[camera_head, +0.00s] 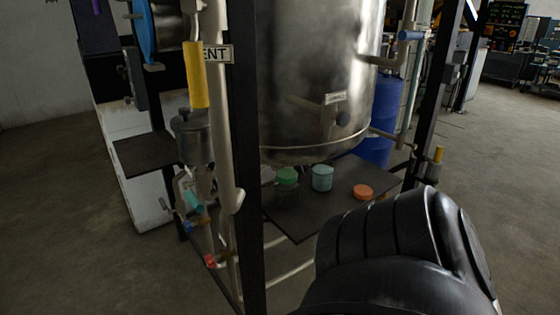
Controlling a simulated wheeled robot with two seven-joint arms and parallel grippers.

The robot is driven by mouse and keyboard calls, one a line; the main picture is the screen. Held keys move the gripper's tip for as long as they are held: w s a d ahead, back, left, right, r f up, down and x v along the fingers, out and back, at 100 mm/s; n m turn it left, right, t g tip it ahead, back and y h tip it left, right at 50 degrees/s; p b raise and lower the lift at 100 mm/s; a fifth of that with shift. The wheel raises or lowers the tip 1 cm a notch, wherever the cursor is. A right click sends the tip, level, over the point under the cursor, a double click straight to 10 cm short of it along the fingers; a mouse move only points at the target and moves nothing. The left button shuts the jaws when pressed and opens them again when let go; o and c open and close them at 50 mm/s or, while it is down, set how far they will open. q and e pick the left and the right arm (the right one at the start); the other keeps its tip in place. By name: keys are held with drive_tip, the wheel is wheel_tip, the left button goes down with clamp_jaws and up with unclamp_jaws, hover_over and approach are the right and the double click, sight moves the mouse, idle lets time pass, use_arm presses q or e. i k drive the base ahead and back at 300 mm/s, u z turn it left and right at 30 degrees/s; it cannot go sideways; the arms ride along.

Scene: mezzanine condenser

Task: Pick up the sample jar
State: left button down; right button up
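Three small items stand on a dark shelf (301,226) under the big steel vessel. At the left is a jar with a green lid (287,176) and a dark, see-through-looking body. Beside it is a pale teal cylindrical container (322,178). To the right is a low orange disc or lid (362,191). I cannot tell for sure which is the sample jar; the green-lidded one looks most like a jar. A black arm link of mine fills the lower right. Neither gripper shows in the view.
The steel vessel (310,75) hangs low over the shelf. A black frame post (246,150) stands just left of the shelf, with pipes and a yellow-sleeved pipe (195,75) beyond it. A blue drum (382,120) is behind. Open floor lies at left and right.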

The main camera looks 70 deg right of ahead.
sight(323, 170)
drive_tip(key=i, duration=0.25)
drive_tip(key=z, duration=1.45)
